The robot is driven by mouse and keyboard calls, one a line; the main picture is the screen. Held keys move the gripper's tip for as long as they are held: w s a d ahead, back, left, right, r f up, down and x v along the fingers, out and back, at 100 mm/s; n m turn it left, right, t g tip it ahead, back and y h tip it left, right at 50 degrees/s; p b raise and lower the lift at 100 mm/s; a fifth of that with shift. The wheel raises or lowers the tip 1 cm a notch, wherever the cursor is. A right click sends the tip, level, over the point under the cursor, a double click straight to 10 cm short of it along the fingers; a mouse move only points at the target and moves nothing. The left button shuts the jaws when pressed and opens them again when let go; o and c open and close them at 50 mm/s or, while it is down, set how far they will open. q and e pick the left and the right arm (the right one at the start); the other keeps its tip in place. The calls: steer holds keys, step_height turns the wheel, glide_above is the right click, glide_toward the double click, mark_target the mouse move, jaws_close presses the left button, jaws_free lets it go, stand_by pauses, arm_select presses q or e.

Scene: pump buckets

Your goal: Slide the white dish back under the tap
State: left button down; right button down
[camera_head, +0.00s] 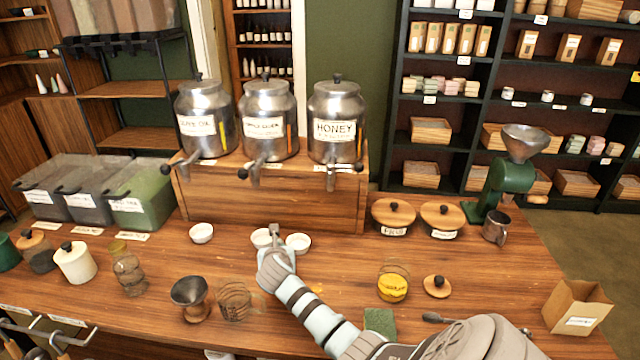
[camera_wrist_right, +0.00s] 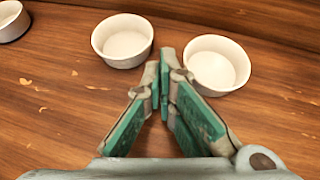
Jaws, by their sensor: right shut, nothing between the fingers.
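Three small white dishes stand on the wooden counter in front of the dispensers: a left dish (camera_head: 201,234), a middle dish (camera_head: 261,238) and a right dish (camera_head: 299,243). In the right wrist view, the middle dish (camera_wrist_right: 122,45) and right dish (camera_wrist_right: 218,68) lie ahead of my right gripper (camera_wrist_right: 165,78), either side of its tips; the left dish (camera_wrist_right: 11,22) is cut off at the edge. In the head view my right gripper (camera_head: 275,234) is shut and empty, close to the right dish. The taps include the honey tap (camera_head: 331,176), the middle tap (camera_head: 254,172) and the left tap (camera_head: 186,160). My left gripper is out of view.
A wooden stand (camera_head: 290,198) carries the metal dispensers behind the dishes. Wooden lids (camera_head: 393,214) and a green grinder (camera_head: 510,185) are at right. A yellow-filled jar (camera_head: 392,287) and a dark funnel (camera_head: 189,291) stand nearer. Counter right of the right dish is clear.

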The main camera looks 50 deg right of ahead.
mark_target(289, 241)
steer(key=shift+w+d+b, duration=0.4)
steer(key=shift+w+d, duration=0.25)
steer(key=shift+d, duration=0.6)
steer(key=shift+s+d+r+p, duration=0.15)
steer(key=shift+s+d+p, duration=0.6)
steer(key=shift+p, duration=0.25)
steer(key=shift+s+d+p, duration=1)
steer(key=shift+s, duration=0.25)
steer(key=shift+s+d+p, duration=1)
steer(key=shift+s, duration=0.25)
